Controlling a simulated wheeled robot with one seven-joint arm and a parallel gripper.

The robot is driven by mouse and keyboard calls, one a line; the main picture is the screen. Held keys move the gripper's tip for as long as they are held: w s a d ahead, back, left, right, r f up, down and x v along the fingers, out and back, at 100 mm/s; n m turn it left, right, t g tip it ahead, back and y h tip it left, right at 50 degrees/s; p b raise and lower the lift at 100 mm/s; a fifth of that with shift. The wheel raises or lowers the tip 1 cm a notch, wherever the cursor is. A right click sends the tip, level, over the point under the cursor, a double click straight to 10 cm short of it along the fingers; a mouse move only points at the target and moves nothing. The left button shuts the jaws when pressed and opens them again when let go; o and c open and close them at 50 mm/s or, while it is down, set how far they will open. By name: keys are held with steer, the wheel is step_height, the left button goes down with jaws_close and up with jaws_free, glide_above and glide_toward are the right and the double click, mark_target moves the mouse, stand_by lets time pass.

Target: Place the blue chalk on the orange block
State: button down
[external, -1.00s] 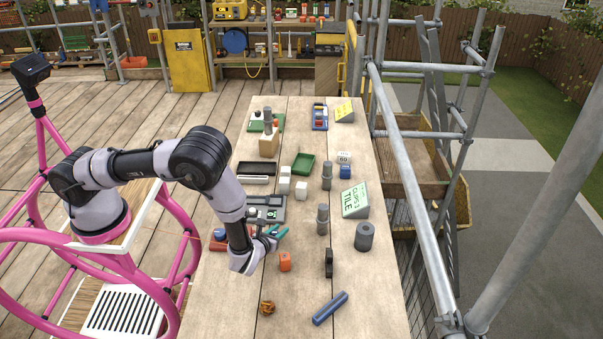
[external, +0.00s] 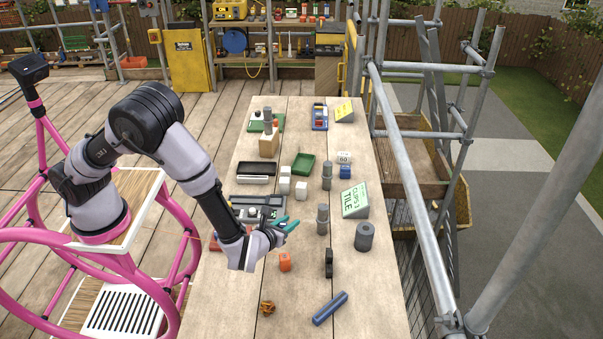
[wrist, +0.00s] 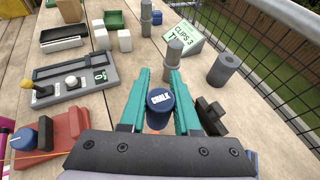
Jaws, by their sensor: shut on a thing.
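The blue chalk (wrist: 160,106), a short dark blue cylinder with a white "CHALK" label on top, sits upright between the teal fingers of my gripper (wrist: 158,98) in the wrist view. My gripper (external: 287,226) is shut on it, above the table in the external view, where I cannot clearly make out the chalk. The orange block (external: 285,262) stands on the table in front of and below my gripper. In the wrist view a bit of orange shows just below the chalk, mostly hidden by it; I cannot tell their gap.
A black upright piece (external: 329,263) stands right of the orange block. A grey control box (wrist: 70,80) is at left. A blue bar (external: 330,308) lies at the front.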

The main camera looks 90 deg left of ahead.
step_height(320, 180, down, 9)
stand_by(0.4)
steer(key=shift+f, duration=0.15)
steer(key=c, duration=0.6)
jaws_free()
